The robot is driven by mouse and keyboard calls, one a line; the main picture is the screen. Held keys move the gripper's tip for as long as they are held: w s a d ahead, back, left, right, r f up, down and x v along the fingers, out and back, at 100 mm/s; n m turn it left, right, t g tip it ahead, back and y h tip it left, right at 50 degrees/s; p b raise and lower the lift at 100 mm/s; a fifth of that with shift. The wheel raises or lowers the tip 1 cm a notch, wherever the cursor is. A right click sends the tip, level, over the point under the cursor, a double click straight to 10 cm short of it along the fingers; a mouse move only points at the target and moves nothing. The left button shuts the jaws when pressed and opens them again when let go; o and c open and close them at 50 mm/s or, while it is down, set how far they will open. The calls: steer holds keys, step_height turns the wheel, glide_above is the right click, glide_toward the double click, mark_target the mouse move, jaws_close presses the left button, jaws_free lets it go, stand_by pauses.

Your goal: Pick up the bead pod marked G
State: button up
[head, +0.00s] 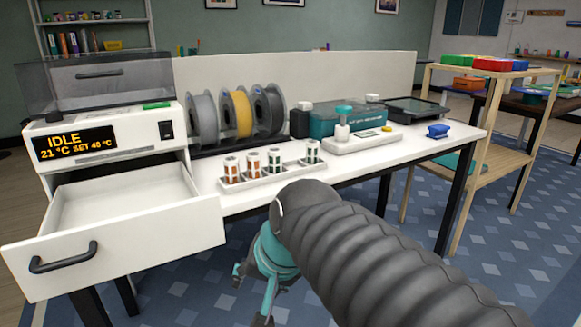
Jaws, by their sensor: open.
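Several bead pods stand upright in a pale tray (262,180) near the front edge of the white bench. Two have orange-brown contents, the left one (232,170) and the one beside it (253,166). My gripper (251,294) is open, low in front of the bench and below the tray. It is apart from the pods, and its grasp space looks empty.
Filament spools (238,113) stand behind the pods.

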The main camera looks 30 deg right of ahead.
steer(key=w+d+r+m+t+y+b, duration=0.1)
steer(key=w+d+r+m+b, duration=0.15)
steer(key=w+m, duration=0.55)
steer(key=m+t+y+b, duration=0.2)
steer(key=m+t+b, duration=0.35)
steer(key=m, duration=1.25)
glide_toward(279, 154)
steer(key=shift+t, duration=0.35)
steer(key=x, duration=0.7)
steer(key=shift+f, duration=0.1)
steer(key=shift+b+x, duration=0.55)
steer(key=shift+x, duration=2)
steer(key=shift+s+f, duration=0.1)
steer(key=shift+f, duration=0.1)
steer(key=c, duration=0.9)
